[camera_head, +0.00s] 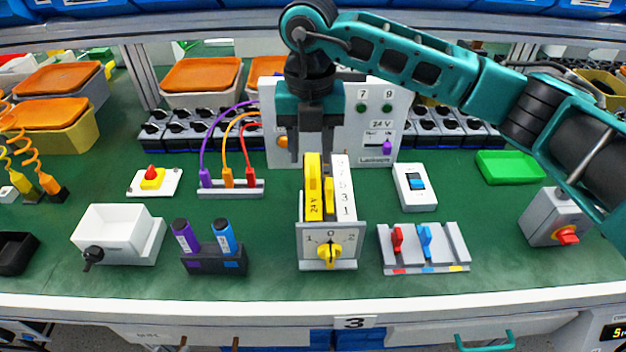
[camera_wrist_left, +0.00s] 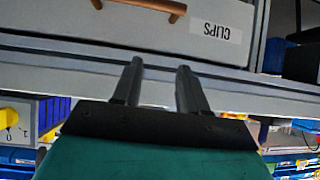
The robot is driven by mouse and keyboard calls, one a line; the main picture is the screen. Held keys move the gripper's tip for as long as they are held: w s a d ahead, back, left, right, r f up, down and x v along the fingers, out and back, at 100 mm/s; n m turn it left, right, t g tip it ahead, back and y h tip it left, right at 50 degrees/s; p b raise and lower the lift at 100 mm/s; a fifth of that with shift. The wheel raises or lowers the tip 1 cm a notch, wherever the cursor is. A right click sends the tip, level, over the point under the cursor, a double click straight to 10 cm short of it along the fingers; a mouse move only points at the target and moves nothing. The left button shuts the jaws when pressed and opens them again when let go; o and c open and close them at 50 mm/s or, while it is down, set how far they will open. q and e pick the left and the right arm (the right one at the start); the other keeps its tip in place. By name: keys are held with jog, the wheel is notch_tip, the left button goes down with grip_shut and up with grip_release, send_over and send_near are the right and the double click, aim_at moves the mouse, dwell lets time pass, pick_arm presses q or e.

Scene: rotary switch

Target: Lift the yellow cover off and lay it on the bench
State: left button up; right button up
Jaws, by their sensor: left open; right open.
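The green bench (camera_head: 275,265) has bare patches around the box. A purple and blue pair in a black holder (camera_head: 214,265) stands at the left, a grey rack with red and blue levers (camera_head: 424,254) at the right. A white panel (camera_head: 345,120) stands behind.

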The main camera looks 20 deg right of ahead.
aim_at(313, 171)
notch_tip(313, 171, down, 5)
jog(key=shift+d+f, duration=0.1)
jog(key=shift+d, duration=0.05)
jog(key=shift+c, duration=0.2)
grip_shut()
dwell(0.3)
